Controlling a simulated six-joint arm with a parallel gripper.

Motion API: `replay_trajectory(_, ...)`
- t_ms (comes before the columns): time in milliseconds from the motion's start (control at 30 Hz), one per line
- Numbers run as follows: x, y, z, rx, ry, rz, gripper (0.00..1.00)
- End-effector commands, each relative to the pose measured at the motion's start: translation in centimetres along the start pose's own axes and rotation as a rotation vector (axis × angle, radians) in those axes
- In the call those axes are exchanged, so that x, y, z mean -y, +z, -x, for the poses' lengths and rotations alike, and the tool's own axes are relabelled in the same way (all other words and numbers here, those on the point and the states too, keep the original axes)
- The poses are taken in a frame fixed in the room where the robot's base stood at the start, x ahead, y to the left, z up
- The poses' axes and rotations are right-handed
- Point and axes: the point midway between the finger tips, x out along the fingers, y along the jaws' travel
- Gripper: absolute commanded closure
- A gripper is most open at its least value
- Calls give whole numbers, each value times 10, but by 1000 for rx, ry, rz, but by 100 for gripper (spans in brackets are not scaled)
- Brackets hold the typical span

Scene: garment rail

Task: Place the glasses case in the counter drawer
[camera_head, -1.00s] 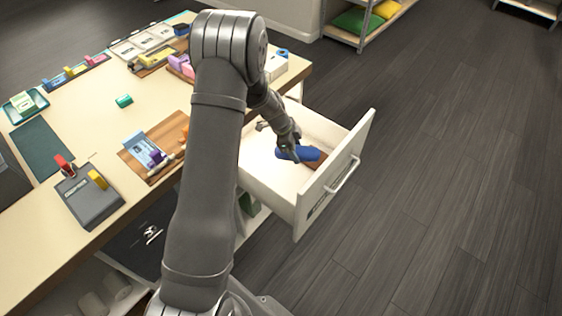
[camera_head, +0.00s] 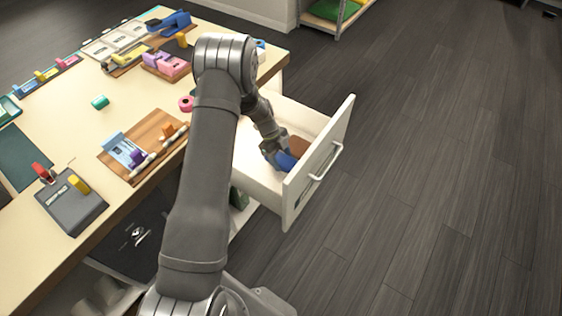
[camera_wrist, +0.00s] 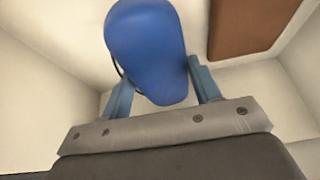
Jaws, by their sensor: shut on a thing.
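The blue glasses case (camera_wrist: 148,45) is between the two fingers of my gripper (camera_wrist: 160,88) in the wrist view, and the gripper is shut on it. In the head view the blue case (camera_head: 286,160) shows just beyond my gripper (camera_head: 276,152), inside the open counter drawer (camera_head: 255,172). The drawer's pale walls also surround the case in the wrist view (camera_wrist: 40,95). My gripper and wrist hide part of the case in the head view. I cannot tell whether the case touches the drawer floor.
A brown flat item (camera_wrist: 250,25) lies in the drawer beside the case. The drawer front (camera_head: 325,160) with its handle stands out over the dark floor. The counter top (camera_head: 75,130) holds a grey box (camera_head: 70,203), a wooden board (camera_head: 150,140) and several small items.

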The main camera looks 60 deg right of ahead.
Motion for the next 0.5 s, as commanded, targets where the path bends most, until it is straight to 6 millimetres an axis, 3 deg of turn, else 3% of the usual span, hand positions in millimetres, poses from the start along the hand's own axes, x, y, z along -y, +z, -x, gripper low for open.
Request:
replay_trajectory(200,0,10,-25,0,-1,1,71)
replay_trajectory(500,0,11,-26,0,-1,1,71)
